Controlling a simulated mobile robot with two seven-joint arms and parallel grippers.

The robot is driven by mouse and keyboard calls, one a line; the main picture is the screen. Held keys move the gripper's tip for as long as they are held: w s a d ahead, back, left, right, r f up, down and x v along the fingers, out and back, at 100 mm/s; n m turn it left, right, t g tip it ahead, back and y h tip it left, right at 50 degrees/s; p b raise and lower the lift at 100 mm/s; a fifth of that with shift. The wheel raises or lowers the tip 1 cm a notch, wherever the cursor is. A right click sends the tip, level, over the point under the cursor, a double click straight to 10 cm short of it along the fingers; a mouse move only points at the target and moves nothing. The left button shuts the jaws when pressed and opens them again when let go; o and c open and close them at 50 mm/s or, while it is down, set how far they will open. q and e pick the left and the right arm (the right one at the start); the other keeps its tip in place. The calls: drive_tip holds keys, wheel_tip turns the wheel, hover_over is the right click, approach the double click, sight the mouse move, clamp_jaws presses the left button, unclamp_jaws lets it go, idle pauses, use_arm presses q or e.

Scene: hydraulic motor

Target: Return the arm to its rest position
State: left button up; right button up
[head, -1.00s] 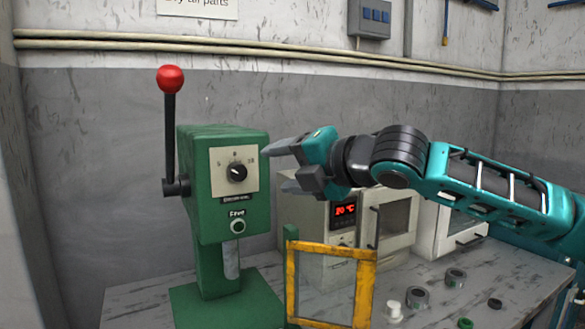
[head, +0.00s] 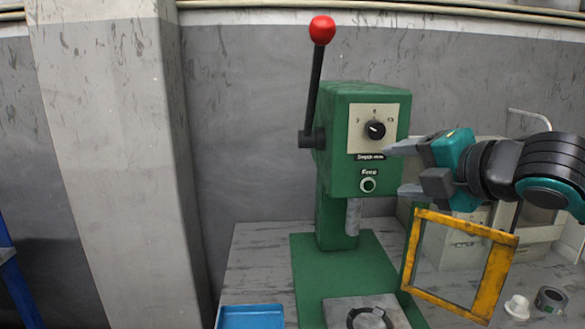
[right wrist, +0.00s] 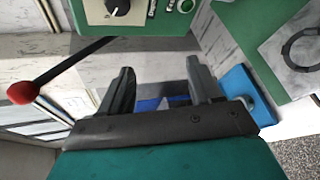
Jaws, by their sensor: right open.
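My right gripper (head: 400,170) is open and empty in the head view, at the right side of the green press (head: 340,130). Its fingers point left towards the press head; whether they touch it I cannot tell. In the right wrist view the two fingers of the right gripper (right wrist: 160,90) stand wide apart with nothing between them. The press has a dial (head: 375,130), a button (head: 368,184) and an upright lever with a red knob (head: 322,30). The lever and its red knob (right wrist: 23,93) also show in the right wrist view. My left gripper is not in view.
A yellow-framed guard (head: 490,285) stands before the press at right. A dark ring (head: 370,318) lies on the press's plate (head: 338,310). A blue tray (head: 250,317) is at the table's front left. A white part (head: 517,307) and a grey ring (head: 550,299) lie at right.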

drive_tip(key=s+a+f+m+g, duration=0.1)
drive_tip(key=s+a+f+m, duration=0.2)
drive_tip(key=f, duration=0.4)
drive_tip(key=s+a+f+m+g, duration=0.1)
drive_tip(key=s+a+f+m, duration=0.25)
drive_tip(key=f, duration=0.35)
drive_tip(key=s+a+f+m+g, duration=0.2)
drive_tip(key=f+m, duration=0.1)
drive_tip(key=f, duration=0.4)
drive_tip(key=s+d+f+m+g+h, duration=0.3)
drive_tip(key=s+d+f+m, duration=0.2)
drive_tip(key=s+f+m, duration=0.4)
drive_tip(key=s+d+f+m+g+h, duration=0.3)
drive_tip(key=s+d+f+m, duration=0.25)
drive_tip(key=s+f, duration=0.4)
drive_tip(key=w+a+f+t+y, duration=0.2)
drive_tip(key=w+a+f+t, duration=0.1)
drive_tip(key=w+f+t, duration=0.3)
drive_tip(key=shift+a+f+t, duration=0.15)
drive_tip(key=shift+f+t, duration=0.2)
drive_tip(key=shift+t, duration=0.45)
